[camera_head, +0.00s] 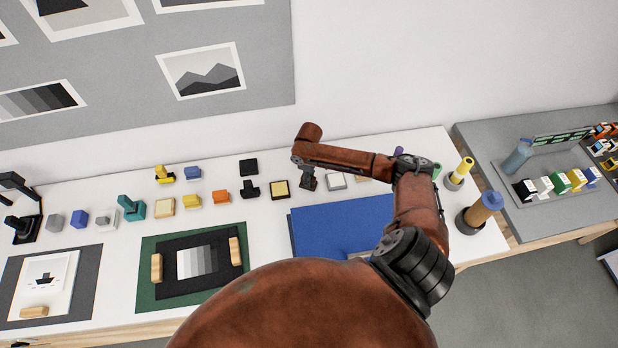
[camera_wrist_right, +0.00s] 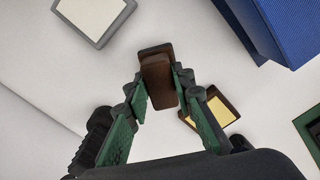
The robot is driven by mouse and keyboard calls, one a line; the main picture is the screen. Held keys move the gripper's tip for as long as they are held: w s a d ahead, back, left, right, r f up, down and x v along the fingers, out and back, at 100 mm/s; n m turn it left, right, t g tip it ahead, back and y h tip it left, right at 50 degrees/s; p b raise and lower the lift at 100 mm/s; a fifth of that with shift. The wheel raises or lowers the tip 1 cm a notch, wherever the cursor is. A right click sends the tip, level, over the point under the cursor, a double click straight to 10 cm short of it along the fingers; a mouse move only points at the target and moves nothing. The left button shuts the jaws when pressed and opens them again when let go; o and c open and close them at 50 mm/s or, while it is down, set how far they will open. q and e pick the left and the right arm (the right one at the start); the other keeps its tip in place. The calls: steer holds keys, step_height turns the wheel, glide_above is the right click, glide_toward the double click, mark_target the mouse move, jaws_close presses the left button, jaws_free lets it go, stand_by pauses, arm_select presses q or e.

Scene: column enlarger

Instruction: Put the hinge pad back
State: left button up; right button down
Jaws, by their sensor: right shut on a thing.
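My right gripper (camera_head: 308,182) is above the white table, between a dark-framed pad with a pale yellow face (camera_head: 280,188) and a grey-framed pale pad (camera_head: 336,181). In the right wrist view the gripper (camera_wrist_right: 160,84) is shut on a dark brown block (camera_wrist_right: 156,70) with a wider plate at its far end. I cannot tell for sure whether this block is the hinge pad. The yellow-faced pad (camera_wrist_right: 212,110) lies beside the right finger in that view, and the grey-framed pad (camera_wrist_right: 93,16) is at upper left. My left gripper is out of view.
A blue slab (camera_head: 335,225) lies in front of the gripper. A green mat (camera_head: 148,290) with a dark board is to the left. Several small coloured blocks stand along the table's left part. Yellow and orange-brown cylinders (camera_head: 484,208) stand at the right edge.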

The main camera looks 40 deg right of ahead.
steer(key=shift+r, duration=0.1)
steer(key=shift+f, duration=0.7)
stand_by(1.0)
steer(key=c, duration=1.6)
jaws_free()
steer(key=shift+r, duration=0.1)
steer(key=shift+r+p, duration=2.65)
steer(key=shift+p, duration=0.15)
steer(key=shift+r, duration=1.25)
